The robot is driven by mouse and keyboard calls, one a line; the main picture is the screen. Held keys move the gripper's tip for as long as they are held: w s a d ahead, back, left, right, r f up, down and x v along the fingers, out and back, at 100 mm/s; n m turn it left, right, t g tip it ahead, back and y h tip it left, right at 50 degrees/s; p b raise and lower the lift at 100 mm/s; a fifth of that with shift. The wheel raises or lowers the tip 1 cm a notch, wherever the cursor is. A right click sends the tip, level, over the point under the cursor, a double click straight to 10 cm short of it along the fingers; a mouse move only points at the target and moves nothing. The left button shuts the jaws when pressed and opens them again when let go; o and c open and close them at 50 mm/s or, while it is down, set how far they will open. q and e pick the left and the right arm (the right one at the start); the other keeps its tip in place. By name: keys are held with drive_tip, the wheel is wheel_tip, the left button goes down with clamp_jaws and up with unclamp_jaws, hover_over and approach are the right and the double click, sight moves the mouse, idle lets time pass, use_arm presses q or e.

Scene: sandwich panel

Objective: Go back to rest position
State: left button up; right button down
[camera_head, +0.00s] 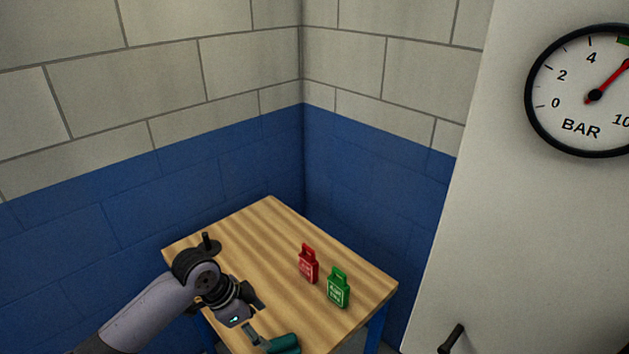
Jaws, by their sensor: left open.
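My left gripper (249,312) comes in from the left over the near left part of the wooden table (270,220). It is open, with nothing visible between its fingers. A red tag (308,265) and a green tag (338,289) stand upright on the table, to the right of the gripper and apart from it. My right gripper is not in view.
A pale panel (500,230) with a pressure gauge (590,90) and a dark handle (451,339) stands at right. Walls meet behind the table.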

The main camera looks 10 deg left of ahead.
use_arm(q)
drive_tip(key=s+d+f+n+t+y, duration=0.1)
drive_tip(key=s+d+f+n, duration=0.15)
drive_tip(key=s, duration=0.45)
drive_tip(key=s+d+f+n, duration=0.2)
drive_tip(key=s+n, duration=0.1)
drive_tip(key=s, duration=0.5)
drive_tip(key=s+a+n+y, duration=0.3)
drive_tip(key=s+a+n, duration=0.25)
drive_tip(key=s, duration=0.25)
wheel_tip(320, 180, down, 25)
drive_tip(key=s+m+g, duration=0.1)
drive_tip(key=s+a+f+g, duration=0.1)
drive_tip(key=s+a+f, duration=0.2)
drive_tip(key=s+f, duration=1.3)
drive_tip(key=shift+a+f, duration=0.15)
drive_tip(key=shift+f, duration=0.05)
